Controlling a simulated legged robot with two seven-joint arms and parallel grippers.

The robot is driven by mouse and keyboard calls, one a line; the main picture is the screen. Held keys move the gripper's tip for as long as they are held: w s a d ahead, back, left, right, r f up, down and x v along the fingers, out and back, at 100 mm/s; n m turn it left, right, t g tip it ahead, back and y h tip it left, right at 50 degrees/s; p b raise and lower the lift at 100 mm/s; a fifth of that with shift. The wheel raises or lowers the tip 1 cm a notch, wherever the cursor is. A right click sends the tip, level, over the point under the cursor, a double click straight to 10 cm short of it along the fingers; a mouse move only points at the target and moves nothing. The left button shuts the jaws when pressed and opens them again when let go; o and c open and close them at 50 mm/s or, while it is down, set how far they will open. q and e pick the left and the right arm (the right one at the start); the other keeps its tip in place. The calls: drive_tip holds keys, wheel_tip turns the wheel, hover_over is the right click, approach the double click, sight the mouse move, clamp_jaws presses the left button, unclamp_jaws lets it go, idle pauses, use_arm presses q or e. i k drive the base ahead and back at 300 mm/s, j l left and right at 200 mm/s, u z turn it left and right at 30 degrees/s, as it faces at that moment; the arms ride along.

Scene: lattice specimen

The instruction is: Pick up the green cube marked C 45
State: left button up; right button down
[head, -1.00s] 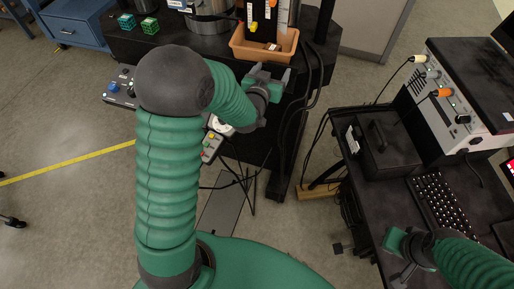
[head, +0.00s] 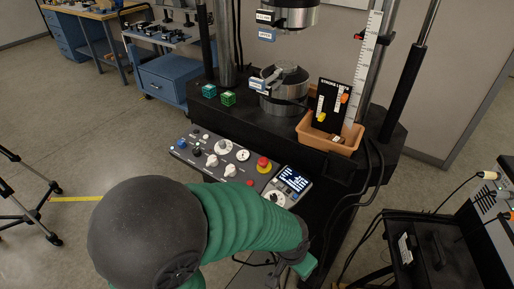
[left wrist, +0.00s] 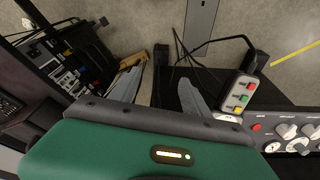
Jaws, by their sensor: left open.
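A green cube (head: 228,98) and a teal cube (head: 208,90) stand side by side on the black base of the testing machine in the head view. Their markings are too small to read. My left gripper (head: 306,268) is low in the head view, in front of the machine and well short of the cubes, partly hidden by its own arm. In the left wrist view my left gripper (left wrist: 158,92) has its two grey fingers spread, with nothing between them. The cubes do not show in that view. My right gripper is out of view.
A control panel (head: 222,158) with knobs and a red button lies in front of the cubes. A metal cylinder fixture (head: 284,92) stands right of them, then an orange bin (head: 330,135). A dark post (head: 226,45) rises behind. A black cart (head: 440,250) is at lower right.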

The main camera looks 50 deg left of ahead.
sight(227, 95)
drive_tip(key=u, duration=1.75)
